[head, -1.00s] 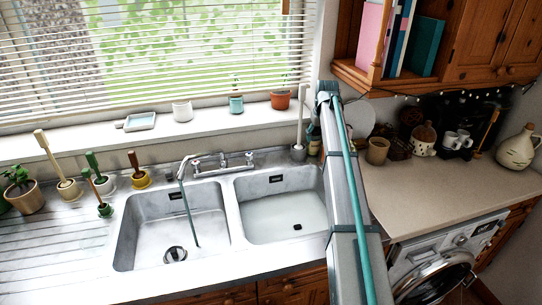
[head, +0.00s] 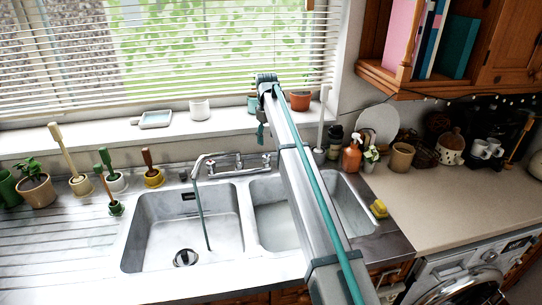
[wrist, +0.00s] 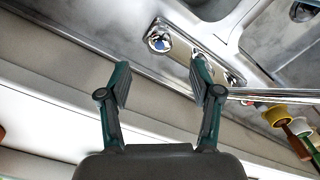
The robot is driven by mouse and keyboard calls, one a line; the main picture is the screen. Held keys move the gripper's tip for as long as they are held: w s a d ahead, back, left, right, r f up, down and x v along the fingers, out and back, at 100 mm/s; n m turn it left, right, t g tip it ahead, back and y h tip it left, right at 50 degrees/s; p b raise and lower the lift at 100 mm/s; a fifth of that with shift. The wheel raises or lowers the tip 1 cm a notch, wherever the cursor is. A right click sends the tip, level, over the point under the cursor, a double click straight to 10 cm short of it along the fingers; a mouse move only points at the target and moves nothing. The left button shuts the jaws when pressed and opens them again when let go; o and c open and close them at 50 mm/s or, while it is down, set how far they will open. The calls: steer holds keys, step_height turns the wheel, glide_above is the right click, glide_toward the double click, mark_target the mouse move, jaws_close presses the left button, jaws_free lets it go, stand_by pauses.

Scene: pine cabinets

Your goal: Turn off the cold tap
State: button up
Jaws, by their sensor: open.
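The chrome mixer tap (head: 232,163) stands behind the sink with its spout over the left basin. A thin stream (head: 202,215) runs down from the spout into that basin. In the wrist view, the cold tap's knob (wrist: 160,42) is round chrome with a blue mark. It lies beyond my fingertips, in line with the gap between them. My gripper (wrist: 160,82) is open and empty, apart from the knob. A second knob (wrist: 234,78) and the spout (wrist: 275,94) show to the right. My arm hides part of the sink in the head view.
The sill (head: 100,137) behind the tap holds several small pots. Brushes and pots stand left of the left basin (head: 185,225). A yellow sponge (head: 379,208) lies at the sink's right edge. An orange spray bottle (head: 352,153) stands on the right.

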mark_target(266, 155)
step_height(266, 155, down, 9)
steer(key=shift+p, duration=1.25)
steer(key=c, duration=1.1)
steer(key=shift+c, duration=0.2)
steer(key=shift+m, duration=0.3)
steer(key=m+b, duration=0.1)
steer(key=m, duration=0.3)
steer(key=shift+f+b, duration=0.1)
steer(key=shift+b, duration=0.25)
steer(key=m+b, duration=0.1)
steer(key=m, duration=0.4)
steer(key=shift+a, duration=0.15)
steer(key=shift+m, duration=0.4)
